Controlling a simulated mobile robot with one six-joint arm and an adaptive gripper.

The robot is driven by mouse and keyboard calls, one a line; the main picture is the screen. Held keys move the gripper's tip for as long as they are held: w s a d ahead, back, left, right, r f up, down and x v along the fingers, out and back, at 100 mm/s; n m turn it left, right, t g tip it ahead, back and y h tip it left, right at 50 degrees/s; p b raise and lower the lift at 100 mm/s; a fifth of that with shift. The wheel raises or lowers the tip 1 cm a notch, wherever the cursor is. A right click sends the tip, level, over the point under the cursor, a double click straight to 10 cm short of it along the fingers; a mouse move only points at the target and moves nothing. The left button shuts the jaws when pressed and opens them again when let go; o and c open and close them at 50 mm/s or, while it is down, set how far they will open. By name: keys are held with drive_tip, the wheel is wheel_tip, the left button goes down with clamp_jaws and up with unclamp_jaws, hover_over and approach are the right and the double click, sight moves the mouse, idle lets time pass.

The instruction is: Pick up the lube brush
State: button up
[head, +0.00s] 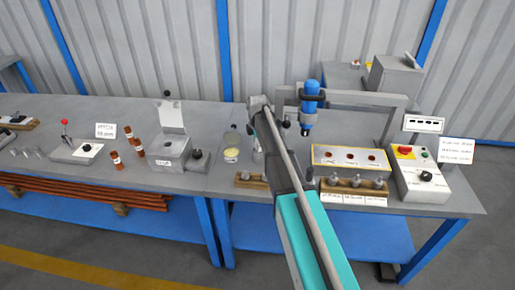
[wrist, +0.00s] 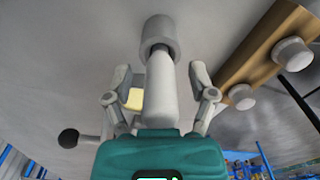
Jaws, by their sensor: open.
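A pale, rod-like handle (wrist: 160,90), which looks like the lube brush, rises from a grey cylindrical holder (wrist: 160,32) in the wrist view. My gripper (wrist: 161,76) is open, with one finger on each side of the handle. Gaps show between both fingers and the handle, and the handle's near end is hidden by the gripper's teal body. In the head view, my arm reaches over the right-hand bench and hides most of the gripper, and I cannot clearly make out the brush there.
A wooden rack (wrist: 258,50) with grey pegs is close on the right in the wrist view. A black ball knob (wrist: 68,138) is at left. In the head view, a clear jar (head: 231,142) with yellow contents stands left of my arm. A blue tool (head: 310,100) stands right.

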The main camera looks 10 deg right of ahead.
drive_tip(key=shift+c, duration=0.3)
clamp_jaws()
idle(0.4)
